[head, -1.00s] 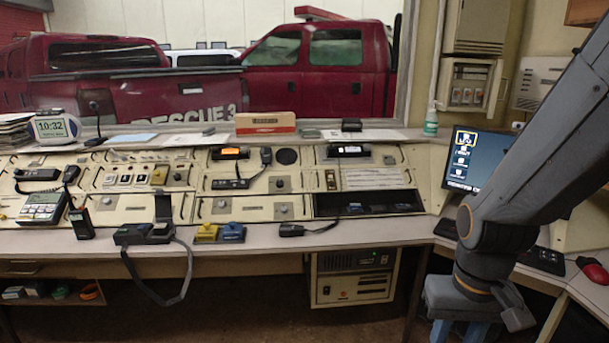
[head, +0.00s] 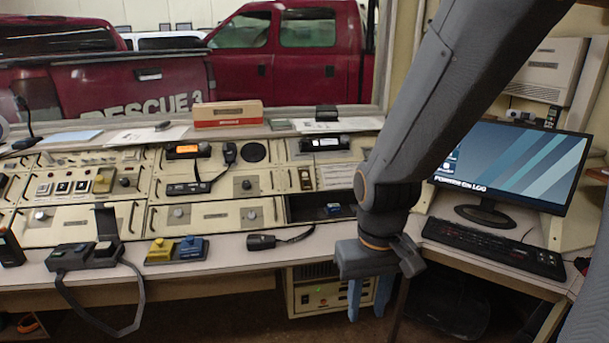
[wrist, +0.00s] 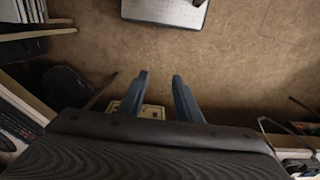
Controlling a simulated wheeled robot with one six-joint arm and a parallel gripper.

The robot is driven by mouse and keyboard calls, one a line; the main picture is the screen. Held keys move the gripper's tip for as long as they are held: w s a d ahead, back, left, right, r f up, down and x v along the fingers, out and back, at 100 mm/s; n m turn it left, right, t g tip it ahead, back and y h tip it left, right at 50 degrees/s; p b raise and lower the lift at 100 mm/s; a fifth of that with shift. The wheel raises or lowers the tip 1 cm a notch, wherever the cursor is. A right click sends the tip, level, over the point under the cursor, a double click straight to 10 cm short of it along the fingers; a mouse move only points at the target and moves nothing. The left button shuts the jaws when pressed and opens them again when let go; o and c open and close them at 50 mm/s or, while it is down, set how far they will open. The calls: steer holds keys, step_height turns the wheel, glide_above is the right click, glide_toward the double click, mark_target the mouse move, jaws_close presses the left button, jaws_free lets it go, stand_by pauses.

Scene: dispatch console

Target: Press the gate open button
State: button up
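No label for a gate open button is legible. A yellow button box (head: 160,251) and a blue button box (head: 192,248) sit side by side on the desk's front edge in the head view. Small square panel buttons (head: 62,187) and a yellow switch (head: 103,180) are on the console at left. My gripper (head: 366,316) points down past the front edge of the desk, right of both boxes and touching nothing. In the wrist view my gripper (wrist: 159,76) has its two blue fingers apart and empty, over the brown floor.
A black handheld device (head: 262,242) with a cord lies on the desk between the boxes and my arm. A belt (head: 105,248) hangs over the edge at left. A monitor (head: 515,163) and keyboard (head: 492,246) are on the right. A beige cabinet (head: 325,291) stands under the desk.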

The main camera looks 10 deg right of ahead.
stand_by(0.3)
jaws_close()
stand_by(1.6)
